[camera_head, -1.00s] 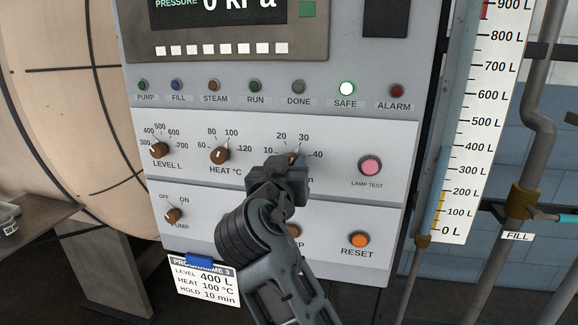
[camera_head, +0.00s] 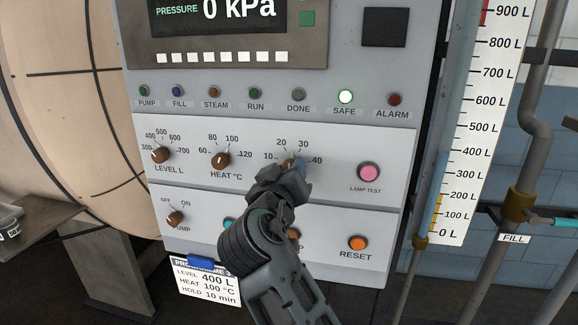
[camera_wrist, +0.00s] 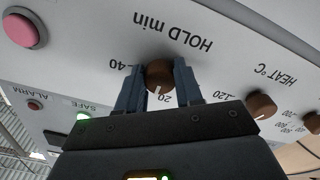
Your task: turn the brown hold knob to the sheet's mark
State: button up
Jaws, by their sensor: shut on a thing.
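The brown hold knob (camera_wrist: 159,74) is between the two fingers of my gripper (camera_wrist: 159,88) in the wrist view, which sees the panel upside down. The fingers are shut on its sides. Its white pointer line shows near the printed 20; the 10 and 30 marks are hidden there. In the head view the knob (camera_head: 289,163) is partly covered by my gripper (camera_head: 293,168), and its scale reads 10, 20, 30, 40. The programme sheet (camera_head: 205,283) hangs at the panel's lower left and reads level 400 L, heat 100 °C, hold 10 min.
The heat knob (camera_head: 220,160) and level knob (camera_head: 160,155) are left of the hold knob. The pink lamp test button (camera_head: 369,172) is to its right. Below are the orange reset button (camera_head: 358,242) and the pump switch (camera_head: 174,218). The safe lamp (camera_head: 346,96) is lit.

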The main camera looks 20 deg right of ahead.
jog(key=shift+n+p, duration=4.3)
jog(key=shift+n, duration=3.1)
jog(key=o, duration=1)
jog(key=shift+r, duration=0.1)
jog(key=shift+o, duration=0.2)
jog(key=b+v, duration=0.1)
jog(key=v, duration=0.7)
jog(key=shift+b, duration=0.4)
